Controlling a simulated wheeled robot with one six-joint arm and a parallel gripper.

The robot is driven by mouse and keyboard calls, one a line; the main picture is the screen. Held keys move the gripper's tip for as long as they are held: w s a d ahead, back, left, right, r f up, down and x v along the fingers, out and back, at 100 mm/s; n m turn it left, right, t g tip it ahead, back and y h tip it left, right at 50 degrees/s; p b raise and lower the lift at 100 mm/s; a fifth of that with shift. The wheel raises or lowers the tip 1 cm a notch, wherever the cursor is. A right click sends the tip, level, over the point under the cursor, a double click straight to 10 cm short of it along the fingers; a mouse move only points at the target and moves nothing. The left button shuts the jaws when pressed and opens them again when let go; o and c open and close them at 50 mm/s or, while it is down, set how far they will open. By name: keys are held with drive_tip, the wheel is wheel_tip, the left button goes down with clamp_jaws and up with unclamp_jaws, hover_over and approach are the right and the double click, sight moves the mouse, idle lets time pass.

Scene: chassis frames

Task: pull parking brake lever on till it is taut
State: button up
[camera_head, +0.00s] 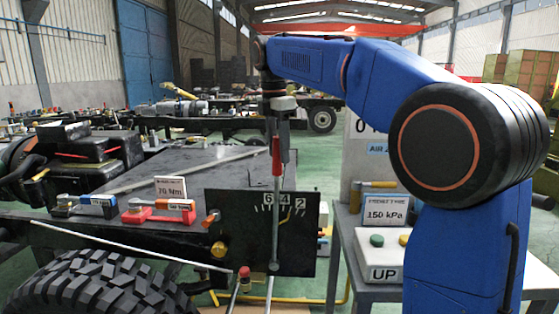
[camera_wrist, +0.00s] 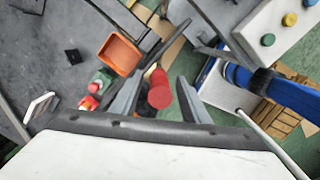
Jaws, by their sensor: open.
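The parking brake lever has a red grip (camera_head: 276,158) on a long grey shaft (camera_head: 275,215). It stands nearly upright in front of a black panel (camera_head: 235,250) marked 6, 4, 2, near the 4. My gripper (camera_head: 283,143) hangs down over the top of the lever. In the wrist view the round red end of the grip (camera_wrist: 159,96) lies between the two grey fingers of my open gripper (camera_wrist: 160,85), with gaps visible at both sides. Whether a finger touches the grip cannot be told. The lever's lower shaft is hidden in the wrist view.
A large tyre (camera_head: 100,290) and the dark chassis deck (camera_head: 170,165) are at left. A red clamp-like tool (camera_head: 158,210) lies beside a 70 Nm sign (camera_head: 170,188). A table with an UP button box (camera_head: 385,262) and a 150 kPa sign (camera_head: 387,212) stands at right.

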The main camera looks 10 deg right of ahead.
drive_tip(key=r, duration=0.8)
drive_tip(key=shift+s+a+r, duration=0.1)
drive_tip(key=shift+s+a, duration=0.1)
drive_tip(key=shift+a, duration=0.1)
